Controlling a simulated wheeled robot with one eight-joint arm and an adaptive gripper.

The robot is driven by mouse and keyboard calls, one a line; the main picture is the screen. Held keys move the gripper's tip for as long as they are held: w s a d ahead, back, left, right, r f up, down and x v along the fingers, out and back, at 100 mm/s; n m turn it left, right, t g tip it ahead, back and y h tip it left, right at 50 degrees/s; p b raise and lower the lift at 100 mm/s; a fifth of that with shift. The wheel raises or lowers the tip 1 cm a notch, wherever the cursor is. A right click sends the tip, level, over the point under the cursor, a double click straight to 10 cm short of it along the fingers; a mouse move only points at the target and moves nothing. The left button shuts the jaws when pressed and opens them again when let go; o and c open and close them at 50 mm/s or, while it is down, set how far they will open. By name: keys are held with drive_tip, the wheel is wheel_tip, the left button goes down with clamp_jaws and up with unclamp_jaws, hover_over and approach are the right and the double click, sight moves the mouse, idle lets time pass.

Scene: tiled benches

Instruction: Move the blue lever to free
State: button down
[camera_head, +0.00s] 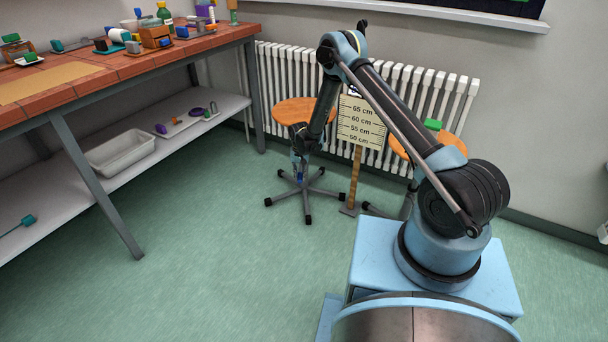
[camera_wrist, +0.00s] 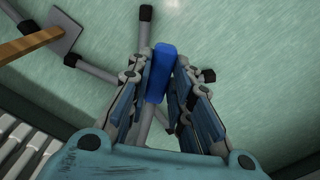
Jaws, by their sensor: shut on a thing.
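The blue lever (camera_wrist: 160,72) shows in the wrist view as a blue bar between my two fingers. My gripper (camera_wrist: 163,66) is shut on it. In the head view my gripper (camera_head: 299,168) is low beside the column of the left stool, below its round orange seat (camera_head: 292,111). The lever is only a small blue spot there, mostly hidden by my gripper. I cannot tell the lever's setting from these views.
A height board (camera_head: 360,121) marked 50 to 65 cm stands on a wooden post beside the stool. A second stool (camera_head: 440,145) with a green block (camera_head: 433,124) is behind my arm. A radiator (camera_head: 398,82) is behind. The green floor at left is clear.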

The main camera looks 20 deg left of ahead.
drive_tip(key=shift+w+d, duration=0.2)
drive_tip(key=shift+w, duration=0.15)
drive_tip(key=c, duration=1.4)
unclamp_jaws()
drive_tip(key=shift+c, duration=0.2)
drive_tip(key=shift+s, duration=0.15)
drive_tip(key=shift+r, duration=3.7)
drive_tip(key=shift+s, duration=0.1)
